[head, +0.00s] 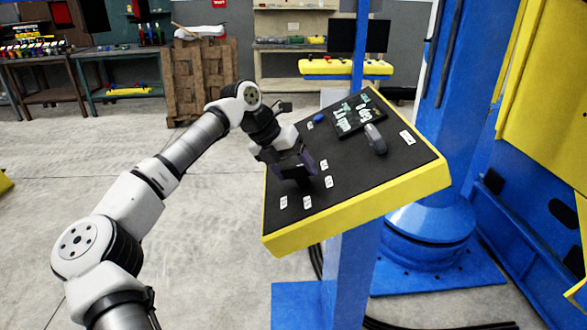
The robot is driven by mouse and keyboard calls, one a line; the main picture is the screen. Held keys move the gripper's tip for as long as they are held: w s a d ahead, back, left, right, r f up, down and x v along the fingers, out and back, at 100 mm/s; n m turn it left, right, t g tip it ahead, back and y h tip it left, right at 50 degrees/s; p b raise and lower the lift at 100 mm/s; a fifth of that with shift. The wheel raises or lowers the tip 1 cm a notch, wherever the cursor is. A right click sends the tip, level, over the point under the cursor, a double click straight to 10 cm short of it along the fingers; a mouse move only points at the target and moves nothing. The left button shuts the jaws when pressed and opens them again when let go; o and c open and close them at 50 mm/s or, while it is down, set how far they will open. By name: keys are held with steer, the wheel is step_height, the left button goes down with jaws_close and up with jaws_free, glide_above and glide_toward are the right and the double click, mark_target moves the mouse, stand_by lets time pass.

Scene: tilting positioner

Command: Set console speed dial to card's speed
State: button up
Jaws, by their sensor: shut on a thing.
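The console (355,205) has a sloping black panel with a yellow rim, on a blue post. My gripper (300,180) reaches down onto the left part of the panel and is shut on the speed dial, which its dark fingers hide. Several small white labels (307,202) lie around the fingertips, too small to read. A dark display (352,115) on the panel shows green and white text; it seems to read 1.0 rpm and 0 deg. I cannot make out a card with a speed.
A grey lever or handle (375,138) and a blue button (319,118) stand on the panel near the display. A large blue column (435,130) and yellow plate (550,90) rise at right. Benches (120,95) and wooden pallets (200,85) stand behind.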

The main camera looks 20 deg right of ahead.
steer(key=shift+m, duration=0.3)
steer(key=o, duration=1)
steer(key=b+v, duration=0.1)
steer(key=v, duration=1.3)
steer(key=shift+b, duration=0.35)
